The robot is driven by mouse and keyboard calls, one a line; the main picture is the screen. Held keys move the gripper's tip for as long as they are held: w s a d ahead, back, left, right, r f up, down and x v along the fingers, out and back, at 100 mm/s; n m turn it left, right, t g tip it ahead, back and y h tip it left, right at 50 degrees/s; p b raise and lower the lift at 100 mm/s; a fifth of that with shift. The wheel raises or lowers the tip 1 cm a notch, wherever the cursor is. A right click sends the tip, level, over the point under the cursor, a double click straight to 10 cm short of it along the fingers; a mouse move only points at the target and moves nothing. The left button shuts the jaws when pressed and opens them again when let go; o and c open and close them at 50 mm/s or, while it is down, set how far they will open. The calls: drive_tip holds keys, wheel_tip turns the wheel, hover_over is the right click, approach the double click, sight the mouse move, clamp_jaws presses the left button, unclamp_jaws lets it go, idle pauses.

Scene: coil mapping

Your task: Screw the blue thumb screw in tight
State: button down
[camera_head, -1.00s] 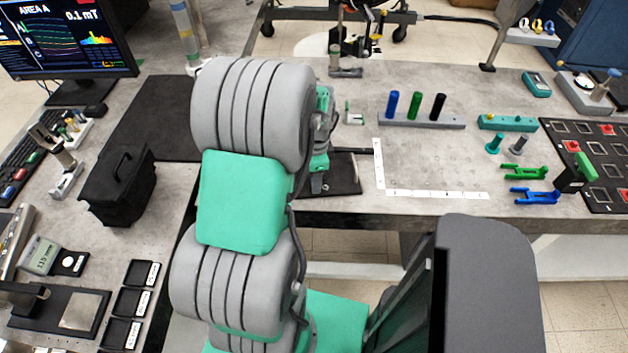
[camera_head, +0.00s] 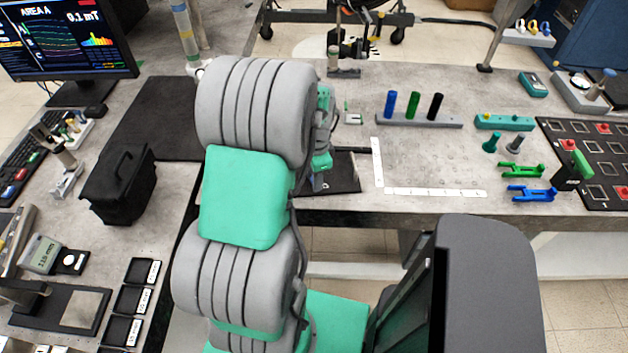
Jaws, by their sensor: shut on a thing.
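My gripper (camera_head: 317,182) is partly in view low over the black mat (camera_head: 345,172), at the front edge of the far bench. My grey and teal arm stands in front and hides much of it. The fingers are small and point down. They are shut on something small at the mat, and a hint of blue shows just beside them. The blue thumb screw's shape, its hole and how deep it sits cannot be made out from here.
A grey rack (camera_head: 420,121) holds blue, green and black cylinders. A white L-shaped ruler (camera_head: 436,193) lies right of the mat. Green (camera_head: 516,170) and blue (camera_head: 532,194) brackets lie farther right. A small white-and-green fixture (camera_head: 353,117) stands behind the mat. The perforated bench area is mostly clear.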

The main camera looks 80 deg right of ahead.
drive_tip(key=shift+w+d+f, duration=0.1)
drive_tip(key=shift+d+f, duration=0.2)
drive_tip(key=shift+f, duration=0.05)
